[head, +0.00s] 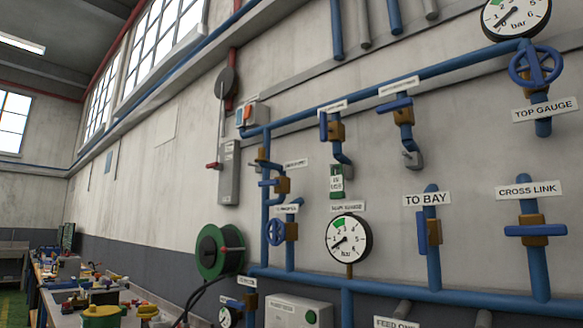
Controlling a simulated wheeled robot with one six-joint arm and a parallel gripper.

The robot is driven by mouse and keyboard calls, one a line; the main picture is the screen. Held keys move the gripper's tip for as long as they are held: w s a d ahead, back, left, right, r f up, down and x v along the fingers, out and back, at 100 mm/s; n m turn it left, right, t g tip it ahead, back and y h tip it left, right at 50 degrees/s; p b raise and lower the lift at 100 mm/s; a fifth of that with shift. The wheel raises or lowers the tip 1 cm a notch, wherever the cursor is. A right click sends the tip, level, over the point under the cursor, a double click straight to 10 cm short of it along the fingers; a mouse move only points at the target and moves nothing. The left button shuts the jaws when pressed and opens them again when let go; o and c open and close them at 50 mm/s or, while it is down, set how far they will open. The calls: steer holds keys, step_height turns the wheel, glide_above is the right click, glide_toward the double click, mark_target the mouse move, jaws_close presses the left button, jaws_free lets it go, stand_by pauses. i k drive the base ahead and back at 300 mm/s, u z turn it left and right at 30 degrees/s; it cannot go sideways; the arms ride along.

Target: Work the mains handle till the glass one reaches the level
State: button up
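No label that I can read says mains, and I cannot tell which handle it names. Blue-handled valves sit on the blue pipework, among them the TO BAY valve (429,233), CROSS LINK valve (536,230) and two upper valves (333,128) (402,110). A blue handwheel (535,66) is by the TOP GAUGE label. A round white gauge (349,239) with a green band has its needle low on the left, apparently below the band. The top gauge (514,17) is cut by the frame edge; its needle points lower left. No sight glass is clearly visible. My gripper is not in view.
A green hose reel (219,251) hangs left of the pipes. A tall grey box (229,172) has a red-tipped lever (214,165). A cluttered bench (70,301) stands lower left.

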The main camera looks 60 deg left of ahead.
mark_target(216, 166)
steer(key=u, duration=3.4)
steer(key=i, duration=1.45)
steer(key=u, duration=0.55)
steer(key=i, duration=1.6)
steer(key=z, duration=0.5)
